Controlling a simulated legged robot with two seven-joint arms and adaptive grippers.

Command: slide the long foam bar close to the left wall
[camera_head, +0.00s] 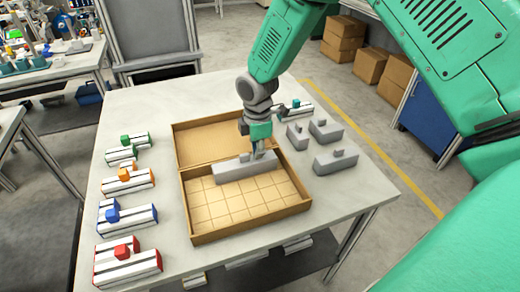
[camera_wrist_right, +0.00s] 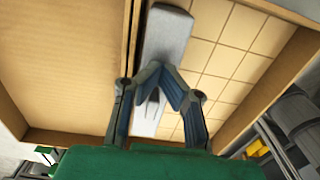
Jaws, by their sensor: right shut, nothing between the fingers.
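The long grey foam bar (camera_head: 232,171) lies flat in the gridded half of the open cardboard box (camera_head: 252,226). It runs along the wall between the two halves, and it also shows in the right wrist view (camera_wrist_right: 168,35). In that view the wall (camera_wrist_right: 131,45) stands just left of the bar, with at most a narrow gap. A small grey knob stands on the bar. My right gripper (camera_head: 257,155) is shut and empty, pointing down at the bar near the knob; its closed fingers (camera_wrist_right: 162,68) partly cover the bar. Contact cannot be told. My left gripper is out of view.
The gridded floor in front of the bar is bare. The box's back half (camera_head: 205,143) looks empty. Three grey knobbed blocks (camera_head: 336,160) stand right of the box. Several white rails with coloured blocks, including a red one (camera_head: 122,252), line the table's left side.

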